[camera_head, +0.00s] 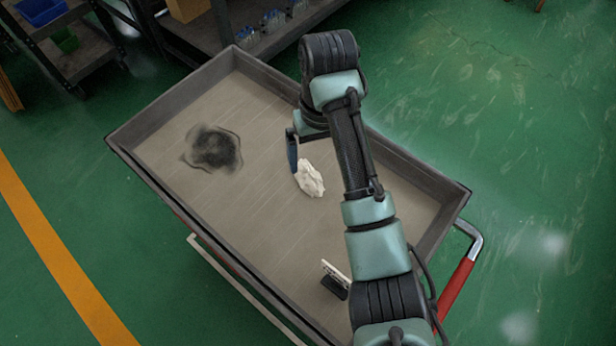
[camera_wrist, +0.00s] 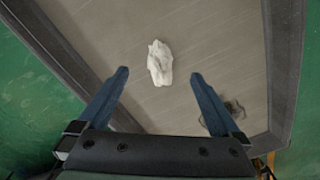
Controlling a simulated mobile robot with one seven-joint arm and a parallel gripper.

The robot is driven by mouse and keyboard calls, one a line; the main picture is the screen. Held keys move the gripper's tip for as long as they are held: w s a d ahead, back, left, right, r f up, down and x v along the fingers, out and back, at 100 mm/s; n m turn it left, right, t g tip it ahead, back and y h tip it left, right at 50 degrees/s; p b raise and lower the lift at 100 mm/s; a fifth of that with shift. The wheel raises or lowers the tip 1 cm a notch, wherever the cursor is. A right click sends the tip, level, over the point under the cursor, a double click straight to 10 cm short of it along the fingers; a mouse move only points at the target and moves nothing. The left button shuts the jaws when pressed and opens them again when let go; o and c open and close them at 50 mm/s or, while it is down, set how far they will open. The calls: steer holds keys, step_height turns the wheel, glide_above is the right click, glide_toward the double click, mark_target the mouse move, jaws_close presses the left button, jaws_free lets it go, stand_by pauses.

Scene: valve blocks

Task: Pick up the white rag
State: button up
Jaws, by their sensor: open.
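The white rag (camera_head: 310,180) lies crumpled on the floor of the grey cart tray (camera_head: 250,215), near its middle. It also shows in the wrist view (camera_wrist: 160,63), ahead of my gripper and roughly centred between the fingers. My gripper (camera_wrist: 160,82) is open, with its two blue fingers apart and nothing between the tips. In the head view one blue finger (camera_head: 292,152) shows just above and left of the rag; the rest of the gripper is hidden by my arm. I cannot tell the exact height above the rag.
A dark patch (camera_head: 212,148) is on the tray floor at left. A small black and white object (camera_head: 335,279) lies near the tray's front end. Raised tray walls (camera_head: 165,188) surround the rag. A red-handled bar (camera_head: 455,295) is at right. Shelving (camera_head: 75,50) stands behind.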

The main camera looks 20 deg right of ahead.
mark_target(313, 181)
step_height(313, 181, down, 6)
steer(key=shift+a+r, duration=0.1)
steer(key=shift+r, duration=0.05)
steer(key=f, duration=0.3)
steer(key=f+b, duration=0.1)
steer(key=f, duration=0.1)
steer(key=shift+w+a, duration=0.2)
steer(key=shift+w, duration=0.15)
steer(key=shift+c, duration=0.2)
steer(key=c, duration=1.4)
steer(key=shift+o, duration=0.2)
steer(key=shift+r+p, duration=0.6)
steer(key=shift+r, duration=4.45)
